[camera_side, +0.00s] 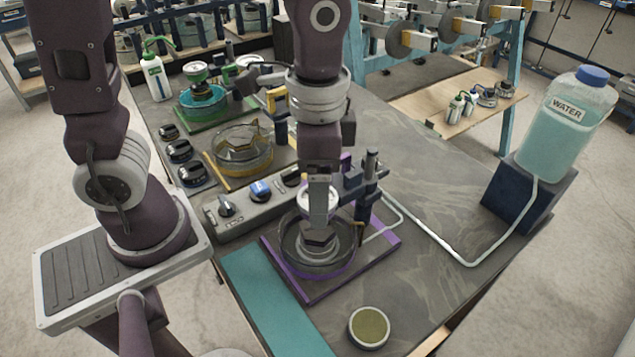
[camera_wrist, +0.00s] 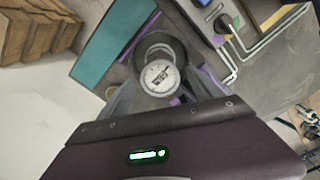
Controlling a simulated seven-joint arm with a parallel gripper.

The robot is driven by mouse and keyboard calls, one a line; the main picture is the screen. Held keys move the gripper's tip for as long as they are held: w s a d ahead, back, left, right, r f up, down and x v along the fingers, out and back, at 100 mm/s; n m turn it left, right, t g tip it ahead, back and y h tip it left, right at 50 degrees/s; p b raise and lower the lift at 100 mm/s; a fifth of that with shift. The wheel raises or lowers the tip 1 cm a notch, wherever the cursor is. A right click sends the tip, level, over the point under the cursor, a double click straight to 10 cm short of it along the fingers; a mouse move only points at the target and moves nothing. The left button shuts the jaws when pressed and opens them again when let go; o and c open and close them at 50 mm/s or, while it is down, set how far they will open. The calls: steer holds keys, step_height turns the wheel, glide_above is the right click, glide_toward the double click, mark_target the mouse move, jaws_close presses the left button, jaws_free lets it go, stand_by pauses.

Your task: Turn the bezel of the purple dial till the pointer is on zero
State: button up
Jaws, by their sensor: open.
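The purple dial (camera_wrist: 160,77) shows in the wrist view as a round white face with dark markings, its bezel around it. The pointer is too small to read. In the side view its pale face (camera_side: 308,198) is partly hidden behind my gripper. The dial is above a clear round dish (camera_side: 290,252) on a purple-edged base (camera_side: 318,290). My gripper (camera_wrist: 164,92) is open, with a grey finger on either side of the dial. I cannot tell whether either finger touches the bezel.
A dark post (camera_side: 370,185) stands right of the dial. A grey control box (camera_side: 240,208) with knobs is behind it to the left. A round olive-topped tin (camera_side: 369,327) sits in front. A water bottle (camera_side: 568,125) stands at right, its hose crossing the bench.

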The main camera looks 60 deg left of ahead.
steer(key=c, duration=1.3)
steer(key=shift+n, duration=0.6)
steer(key=shift+c, duration=0.4)
steer(key=o, duration=1.4)
step_height(320, 180, up, 7)
steer(key=shift+r, duration=0.15)
